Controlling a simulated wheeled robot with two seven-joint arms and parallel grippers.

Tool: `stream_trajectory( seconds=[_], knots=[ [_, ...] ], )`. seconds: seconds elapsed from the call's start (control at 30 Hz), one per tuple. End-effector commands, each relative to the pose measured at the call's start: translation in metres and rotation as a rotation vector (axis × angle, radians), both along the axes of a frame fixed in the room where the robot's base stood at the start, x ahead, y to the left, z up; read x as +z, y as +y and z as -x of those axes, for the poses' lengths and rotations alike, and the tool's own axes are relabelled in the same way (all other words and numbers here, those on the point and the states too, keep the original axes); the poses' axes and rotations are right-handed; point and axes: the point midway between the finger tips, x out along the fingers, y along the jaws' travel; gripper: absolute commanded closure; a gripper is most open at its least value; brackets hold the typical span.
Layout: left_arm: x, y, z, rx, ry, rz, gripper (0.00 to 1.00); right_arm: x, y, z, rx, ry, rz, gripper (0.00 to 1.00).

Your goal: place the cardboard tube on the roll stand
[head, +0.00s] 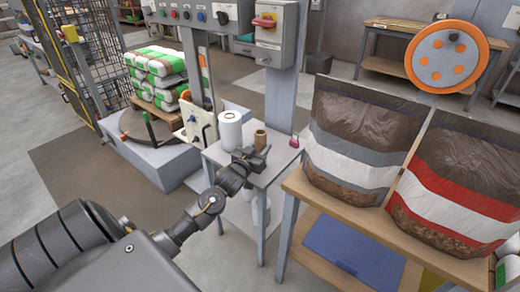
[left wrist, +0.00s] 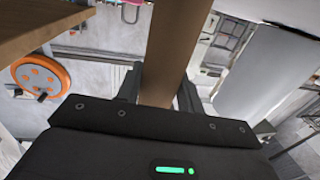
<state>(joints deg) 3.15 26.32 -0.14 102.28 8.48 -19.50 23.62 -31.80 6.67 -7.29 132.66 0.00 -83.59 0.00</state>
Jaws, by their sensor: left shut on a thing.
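The cardboard tube (head: 260,139) is a short brown cylinder above the small grey table (head: 277,166). My left gripper (head: 254,156) is shut on it; the left wrist view shows the tube (left wrist: 172,48) between the two fingers (left wrist: 160,90). The tube looks upright in the head view; whether its foot touches the tabletop is hidden by the gripper. A white roll (head: 230,131) stands just left of the tube and also shows in the left wrist view (left wrist: 266,70). A cream plate with a dark knob (head: 198,122) is further left; I cannot tell whether it is the roll stand. My right gripper is out of view.
A grey post (head: 281,85) with a red-handled switch box rises behind the table. Large pellet bags (head: 350,150) stand on a wooden bench (head: 372,228) close on the right. White-and-green bags (head: 158,75) are stacked at the back left.

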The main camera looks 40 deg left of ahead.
Motion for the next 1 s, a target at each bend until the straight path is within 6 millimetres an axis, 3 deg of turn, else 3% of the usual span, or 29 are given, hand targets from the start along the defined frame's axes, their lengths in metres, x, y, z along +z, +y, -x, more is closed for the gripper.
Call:
stream_trajectory(
  seconds=[0.27,0.3,0.47,0.77,1.0],
  knots=[
    [-0.001,0.000,0.000,0.000,0.000,0.000,0.85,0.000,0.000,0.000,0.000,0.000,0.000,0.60],
    [-0.002,0.000,0.000,-0.001,0.000,0.000,0.62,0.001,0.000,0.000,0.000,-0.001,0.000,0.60],
    [-0.001,0.000,0.000,-0.001,0.000,0.000,0.41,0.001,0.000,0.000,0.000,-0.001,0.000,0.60],
    [0.001,0.000,0.000,-0.001,-0.001,0.000,0.41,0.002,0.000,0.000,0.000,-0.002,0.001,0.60],
    [0.001,-0.007,0.034,-0.002,0.003,0.000,0.41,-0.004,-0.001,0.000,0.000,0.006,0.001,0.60]
  ],
)
